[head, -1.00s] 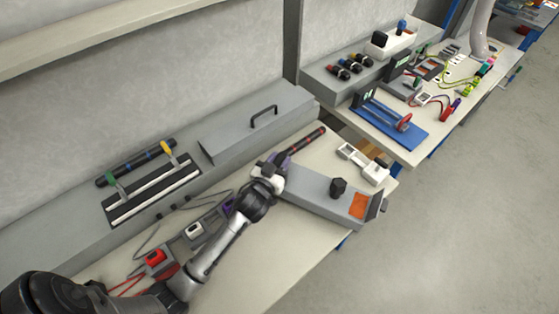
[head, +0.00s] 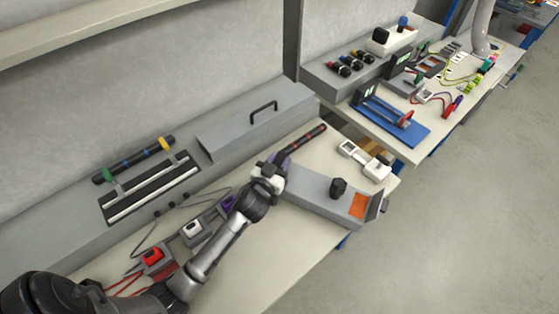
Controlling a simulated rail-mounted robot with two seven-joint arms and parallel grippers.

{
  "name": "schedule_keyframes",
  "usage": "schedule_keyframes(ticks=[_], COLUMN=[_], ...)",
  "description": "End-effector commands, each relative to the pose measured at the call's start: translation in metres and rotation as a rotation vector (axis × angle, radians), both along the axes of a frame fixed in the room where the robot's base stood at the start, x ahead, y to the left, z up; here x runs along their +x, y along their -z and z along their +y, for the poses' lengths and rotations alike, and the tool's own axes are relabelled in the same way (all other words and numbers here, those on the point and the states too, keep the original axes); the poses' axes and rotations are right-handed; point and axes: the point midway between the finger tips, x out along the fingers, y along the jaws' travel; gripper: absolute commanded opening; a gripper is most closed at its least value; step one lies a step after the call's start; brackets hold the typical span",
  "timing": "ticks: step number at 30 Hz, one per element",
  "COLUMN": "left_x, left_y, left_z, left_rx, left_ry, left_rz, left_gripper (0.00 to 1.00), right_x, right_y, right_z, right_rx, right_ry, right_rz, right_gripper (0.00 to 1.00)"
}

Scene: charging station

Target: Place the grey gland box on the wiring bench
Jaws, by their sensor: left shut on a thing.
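The grey gland box (head: 312,188) is a long grey box with a black knob-like fitting on top and an orange patch near its right end. In the head view it is over the right part of the near bench (head: 262,240), and its right end covers part of the bench's front edge. My left gripper (head: 278,166) is shut at the box's left end; the arm and jaws hide the exact contact. I cannot tell how far the box is above the bench top. My right gripper is not in view.
A red-banded black rod (head: 308,138) lies just beyond my left gripper. A white device (head: 364,160) stands behind the box. Small connector blocks (head: 192,230) and cables are left of my arm. A second bench with a blue stand (head: 395,118) and coloured wires is at upper right.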

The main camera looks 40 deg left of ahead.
Motion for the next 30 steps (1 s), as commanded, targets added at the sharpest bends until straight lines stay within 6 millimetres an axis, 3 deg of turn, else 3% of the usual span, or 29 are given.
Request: schedule_keyframes(ticks=[30], left_x=[-0.002], left_y=[0.026], left_z=[0.003], left_rx=[0.008], left_ry=[-0.006], left_rz=[0.013], left_gripper=[0.00], right_x=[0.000], right_y=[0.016], right_z=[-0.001], right_rx=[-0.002], right_ry=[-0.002], right_rz=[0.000], right_gripper=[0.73])
